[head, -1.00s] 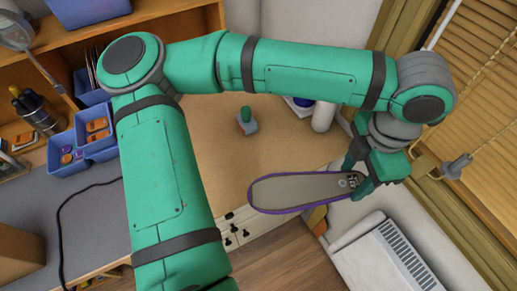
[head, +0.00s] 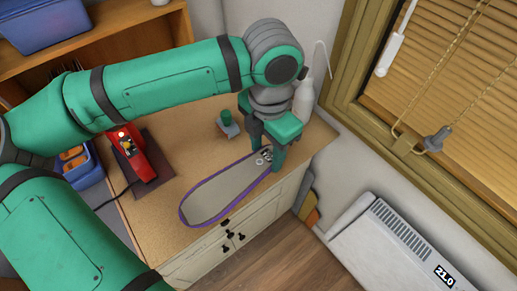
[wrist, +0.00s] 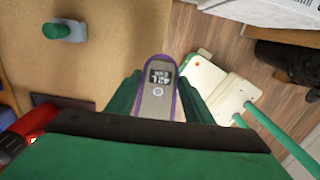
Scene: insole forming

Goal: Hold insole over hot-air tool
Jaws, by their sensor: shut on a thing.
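The insole (head: 222,193) is grey-beige with a purple rim and small dark markings at one end. My gripper (head: 272,160) is shut on that marked end, and the rest of the insole reaches out to the lower left, over the front edge of the workbench. In the wrist view the marked end of the insole (wrist: 158,88) shows between my fingers (wrist: 158,98). The red hot-air tool (head: 138,157) lies on a dark mat to the left of the insole, apart from it. Part of the tool (wrist: 22,135) shows at the lower left of the wrist view.
A small green-handled block (head: 228,122) and a white bottle (head: 304,98) stand on the workbench (head: 190,140) behind the insole. Blue bins (head: 86,172) are at the left. A window with blinds (head: 465,80) and a white heater (head: 395,245) are at the right.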

